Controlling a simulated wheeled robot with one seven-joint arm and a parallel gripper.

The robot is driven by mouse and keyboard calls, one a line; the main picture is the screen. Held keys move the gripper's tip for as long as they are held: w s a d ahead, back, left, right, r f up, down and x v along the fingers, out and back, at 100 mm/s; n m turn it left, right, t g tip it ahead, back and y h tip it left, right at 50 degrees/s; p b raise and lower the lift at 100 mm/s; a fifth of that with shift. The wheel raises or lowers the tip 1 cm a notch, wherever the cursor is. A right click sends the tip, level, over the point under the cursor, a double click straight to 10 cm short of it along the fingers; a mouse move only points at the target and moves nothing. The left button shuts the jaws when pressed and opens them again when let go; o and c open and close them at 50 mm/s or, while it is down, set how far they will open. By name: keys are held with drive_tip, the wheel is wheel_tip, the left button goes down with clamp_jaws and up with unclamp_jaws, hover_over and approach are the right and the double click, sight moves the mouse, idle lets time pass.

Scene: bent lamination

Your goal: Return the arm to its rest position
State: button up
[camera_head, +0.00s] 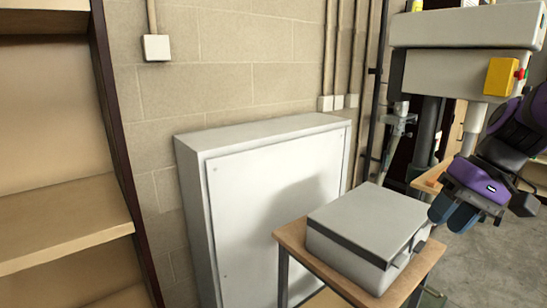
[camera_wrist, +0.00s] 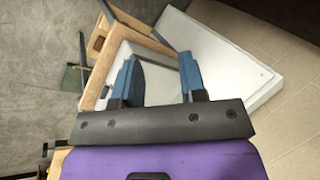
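My arm reaches in from the right edge of the head view. My gripper (camera_head: 453,214) has a purple body and two blue fingers that point down and left. In the wrist view, the fingers of my gripper (camera_wrist: 161,72) stand well apart with nothing held between them. In the head view the gripper is to the right of a closed grey case (camera_head: 365,222) on a small wooden table (camera_head: 292,236). The distance between fingers and case is hard to tell.
A white cabinet (camera_head: 265,220) stands against the block wall behind the table; the white cabinet (camera_wrist: 245,68) also shows in the wrist view. Wooden shelves (camera_head: 65,222) are at left. A large grey machine (camera_head: 450,72) is behind my gripper. Bare floor (camera_head: 495,265) lies at right.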

drive_tip(key=s+r+t+h, duration=0.4)
drive_tip(key=s+r+h, duration=0.1)
drive_tip(key=s, duration=0.5)
drive_tip(key=shift+s+r+t, duration=0.4)
drive_tip(key=shift+r, duration=0.25)
